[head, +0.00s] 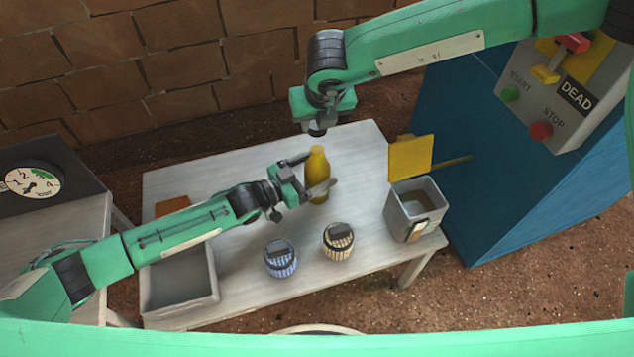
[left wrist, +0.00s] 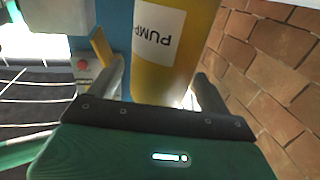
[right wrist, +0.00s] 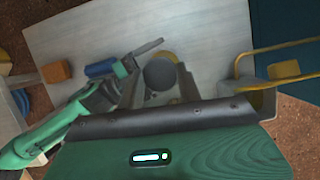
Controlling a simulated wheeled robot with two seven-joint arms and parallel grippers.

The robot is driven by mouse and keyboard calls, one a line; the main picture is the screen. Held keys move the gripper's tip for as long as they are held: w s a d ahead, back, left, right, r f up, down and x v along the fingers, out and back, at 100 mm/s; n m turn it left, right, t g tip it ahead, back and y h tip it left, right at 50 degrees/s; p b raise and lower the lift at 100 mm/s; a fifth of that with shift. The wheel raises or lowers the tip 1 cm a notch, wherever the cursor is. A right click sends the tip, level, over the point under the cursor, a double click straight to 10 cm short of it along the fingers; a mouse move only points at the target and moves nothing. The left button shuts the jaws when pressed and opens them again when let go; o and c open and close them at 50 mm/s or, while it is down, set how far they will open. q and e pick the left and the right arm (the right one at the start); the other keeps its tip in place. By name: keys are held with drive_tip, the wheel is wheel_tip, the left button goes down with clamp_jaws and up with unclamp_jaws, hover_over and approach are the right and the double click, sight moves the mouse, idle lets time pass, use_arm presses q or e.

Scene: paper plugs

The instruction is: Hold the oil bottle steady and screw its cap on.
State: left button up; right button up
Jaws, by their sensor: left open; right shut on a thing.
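The yellow oil bottle (head: 317,168) stands upright on the pale table. My left gripper (head: 308,174) is open, with its fingers on either side of the bottle. In the left wrist view the bottle (left wrist: 172,75) fills the space between the fingers, and its white label reads PUMP. My right gripper (head: 318,127) is above the bottle, pointing down. In the right wrist view it is shut on a dark round cap (right wrist: 160,74), with a little of the yellow bottle showing behind it. The bottle's mouth is not clearly visible.
A grey bin (head: 412,222) with a raised yellow lid (head: 410,156) stands right of the bottle. A blue patterned pot (head: 281,259) and a tan one (head: 338,241) stand in front. A grey tray (head: 213,277) and an orange block (head: 172,205) lie left. A blue machine (head: 450,150) stands right.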

sight(319, 135)
use_arm(q)
drive_tip(key=shift+d, duration=0.1)
drive_tip(key=c, duration=1.5)
use_arm(e)
drive_tip(key=shift+f, duration=2.45)
drive_tip(key=shift+f, duration=0.9)
drive_tip(key=shift+f, duration=0.55)
